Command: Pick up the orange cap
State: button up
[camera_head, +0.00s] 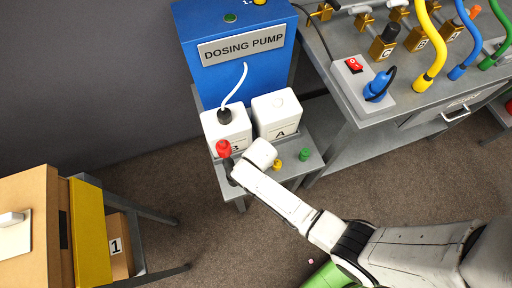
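A small yellow-orange cap (278,166) stands on the grey shelf (314,164) below the dosing pump, just right of my arm's end link. It is the only cap there near orange in colour. A green cap (304,154) stands to its right. A red cap-like piece (223,148) shows at the shelf's left, in front of a white canister. My gripper (230,171) is a dark shape just below the red piece, left of the yellow-orange cap and apart from it. My arm partly hides it, so its opening and any contact with the red piece are unclear.
White canisters B (226,128) and A (276,115) stand behind the caps, against the blue dosing pump (236,53). A grey bench (411,97) with hoses and valves is at the right. Cardboard boxes (36,225) stand at lower left.

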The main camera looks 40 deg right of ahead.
jog(key=shift+f, duration=0.15)
jog(key=c, duration=1.1)
jog(key=shift+s, duration=0.1)
